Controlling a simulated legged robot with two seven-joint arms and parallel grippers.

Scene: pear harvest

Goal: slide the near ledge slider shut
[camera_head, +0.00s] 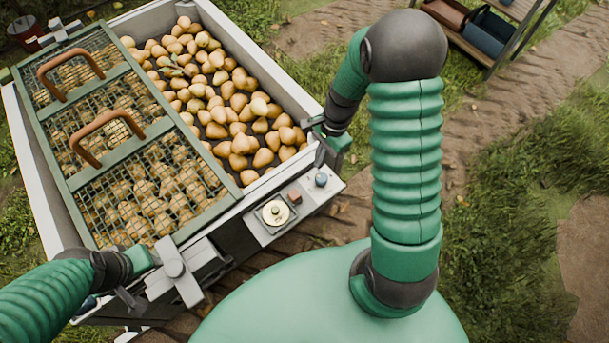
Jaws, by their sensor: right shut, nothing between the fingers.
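A grey latch-like slider (178,268), with a flat bar and a raised round pivot, sits on the near ledge of the pear bin (30,150). I cannot tell how far it is slid. My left gripper (131,293) is low beside its left side; its fingers are partly hidden, and I cannot tell whether they touch it or are open. My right gripper (318,150) is shut and empty at the bin's right near corner, away from the slider. A green-framed mesh cover (122,170) with two brown handles lies over the left half of the bin.
Loose pears (215,90) fill the uncovered right half. A control panel (275,212) with a round dial and knobs is on the near ledge, right of the slider. A similar grey latch (62,30) is at the far end.

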